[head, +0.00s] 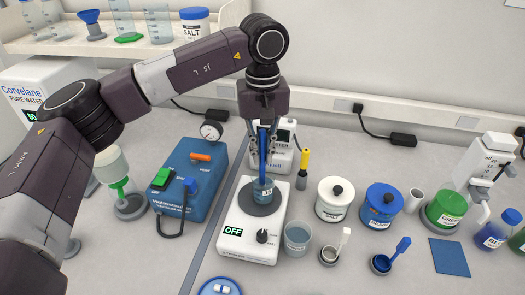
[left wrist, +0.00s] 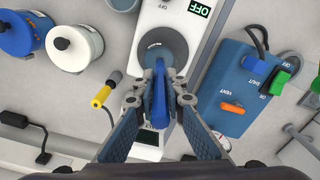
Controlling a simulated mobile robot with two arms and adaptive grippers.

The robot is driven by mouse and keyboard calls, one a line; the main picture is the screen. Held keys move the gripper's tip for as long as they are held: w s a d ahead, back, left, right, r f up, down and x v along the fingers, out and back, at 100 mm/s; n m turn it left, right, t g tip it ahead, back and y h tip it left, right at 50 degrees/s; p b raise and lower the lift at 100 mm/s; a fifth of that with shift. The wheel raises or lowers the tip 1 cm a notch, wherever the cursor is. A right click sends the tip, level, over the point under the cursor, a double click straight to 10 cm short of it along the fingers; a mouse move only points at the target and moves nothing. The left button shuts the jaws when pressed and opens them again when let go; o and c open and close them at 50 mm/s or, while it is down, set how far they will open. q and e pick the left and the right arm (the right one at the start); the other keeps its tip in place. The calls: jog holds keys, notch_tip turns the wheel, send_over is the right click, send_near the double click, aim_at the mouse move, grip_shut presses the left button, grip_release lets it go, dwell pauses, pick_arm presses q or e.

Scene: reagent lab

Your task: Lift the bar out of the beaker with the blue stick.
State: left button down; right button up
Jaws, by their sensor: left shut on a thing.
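My left gripper (head: 264,143) is shut on the blue stick (head: 263,157) and holds it upright above the stirrer plate. In the left wrist view the blue stick (left wrist: 160,100) lies between the two fingers. The stick's lower end reaches into the beaker (head: 262,190), which stands on the round dark top of the white stirrer (head: 245,228), marked OFF. The bar is not visible; the inside of the beaker is hidden by the stick and gripper. My right gripper is not in view.
The blue vacuum pump (head: 190,180) with a gauge stands just left of the stirrer. A clear cup (head: 297,238), a white jar (head: 334,199) and a blue jar (head: 381,206) stand to the right. A yellow-handled tool (head: 303,165) is close behind the stirrer.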

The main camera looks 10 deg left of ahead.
pick_arm(q)
jog(key=shift+f+b, duration=0.45)
jog(key=shift+f, duration=0.15)
dwell(0.7)
jog(key=shift+r+p, duration=4.35)
jog(key=shift+r, duration=2.6)
